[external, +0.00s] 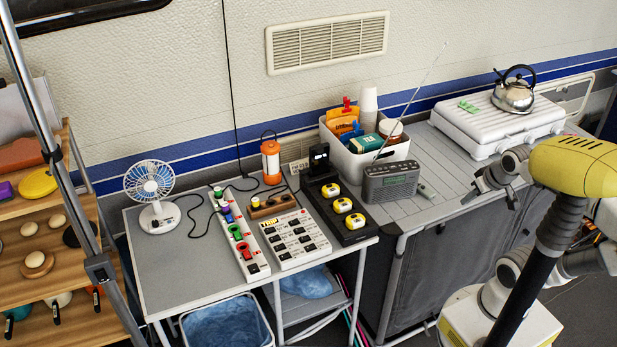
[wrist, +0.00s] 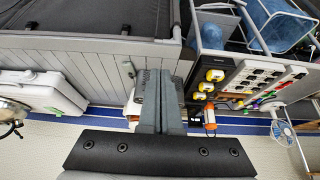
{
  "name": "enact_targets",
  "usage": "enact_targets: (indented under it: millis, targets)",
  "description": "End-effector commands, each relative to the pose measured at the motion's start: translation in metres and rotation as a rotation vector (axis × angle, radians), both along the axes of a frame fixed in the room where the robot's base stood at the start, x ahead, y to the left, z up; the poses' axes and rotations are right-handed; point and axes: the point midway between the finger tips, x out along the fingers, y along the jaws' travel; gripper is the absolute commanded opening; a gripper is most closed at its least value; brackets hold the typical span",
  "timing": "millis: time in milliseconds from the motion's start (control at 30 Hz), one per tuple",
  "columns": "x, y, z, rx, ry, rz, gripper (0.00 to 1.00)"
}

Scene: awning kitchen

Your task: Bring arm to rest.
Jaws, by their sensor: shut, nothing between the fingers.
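My arm (external: 520,165) stands at the right of the external view, partly hidden behind a yellow-topped dark post. My gripper (wrist: 158,76) shows in the wrist view with its two grey fingers together and nothing between them. In the external view the gripper end is a small dark shape in front of the counter, below the white stove case (external: 497,122). It appears apart from the counter and from every object on it. The wrist view is upside down.
A grey radio (external: 391,182) with a raised antenna stands at the counter's front edge, beside a white bin (external: 368,157). A side table (external: 165,268) holds a fan (external: 152,190), power strips and a lantern (external: 271,160). A kettle (external: 513,93) sits on the stove case.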

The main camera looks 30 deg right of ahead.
Motion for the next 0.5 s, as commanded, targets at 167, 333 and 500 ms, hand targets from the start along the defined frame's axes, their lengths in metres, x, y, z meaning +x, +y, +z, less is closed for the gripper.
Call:
enact_targets:
  millis: [167,333,500]
  targets:
    - [0.000,0.000,0.055,-0.001,0.000,0.002,0.00]
    - [0.001,0.000,0.091,-0.001,0.000,0.003,0.00]
    - [0.001,0.000,0.108,-0.001,0.000,0.003,0.00]
